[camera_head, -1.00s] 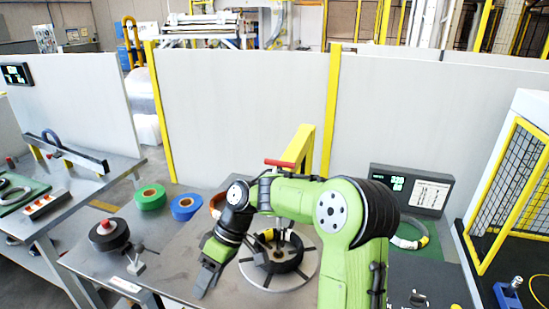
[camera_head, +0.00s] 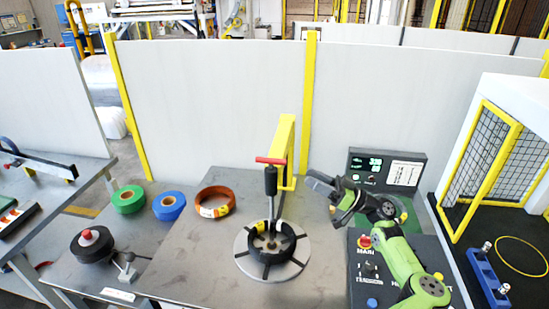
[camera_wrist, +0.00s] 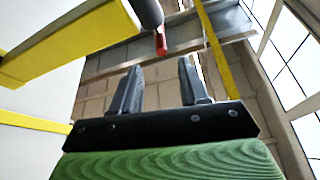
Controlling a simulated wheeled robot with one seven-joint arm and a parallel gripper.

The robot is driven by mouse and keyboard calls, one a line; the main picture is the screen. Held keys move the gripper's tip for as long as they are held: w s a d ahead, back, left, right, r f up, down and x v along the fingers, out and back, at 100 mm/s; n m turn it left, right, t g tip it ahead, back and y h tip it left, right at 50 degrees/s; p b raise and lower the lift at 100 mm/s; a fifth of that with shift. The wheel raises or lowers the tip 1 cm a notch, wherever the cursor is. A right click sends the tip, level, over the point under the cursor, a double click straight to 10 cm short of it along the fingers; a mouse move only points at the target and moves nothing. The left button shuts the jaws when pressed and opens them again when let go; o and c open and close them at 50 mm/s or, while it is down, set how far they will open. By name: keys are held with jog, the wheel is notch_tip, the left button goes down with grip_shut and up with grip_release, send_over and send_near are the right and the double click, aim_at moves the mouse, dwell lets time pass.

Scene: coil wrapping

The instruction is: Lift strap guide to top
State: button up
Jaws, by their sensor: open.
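The strap guide appears to be the dark upright cylinder (camera_head: 270,181) with a red crossbar handle (camera_head: 271,160) on top, beside the yellow post (camera_head: 287,140). A thin rod runs down from it to the black coil (camera_head: 272,243) on the round, slotted plate. My gripper (camera_head: 314,180) is raised to the right of the guide, apart from it, fingers pointing left. In the wrist view my gripper (camera_wrist: 158,75) is open with nothing between its fingers. A red handle end (camera_wrist: 160,43) and a grey cylinder (camera_wrist: 148,12) show beyond the fingers, near the yellow beam (camera_wrist: 70,40).
A copper-coloured coil (camera_head: 215,203), a blue roll (camera_head: 169,206) and a green roll (camera_head: 129,200) lie left of the plate. A display box (camera_head: 385,172) and a control panel with a red button (camera_head: 364,242) stand at right. A white partition (camera_head: 200,110) closes the back.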

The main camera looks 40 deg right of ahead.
aim_at(275, 161)
jog(key=p+x, duration=0.2)
jog(key=x, duration=1)
jog(key=shift+w+a, duration=0.1)
jog(key=shift+w, duration=0.05)
grip_shut()
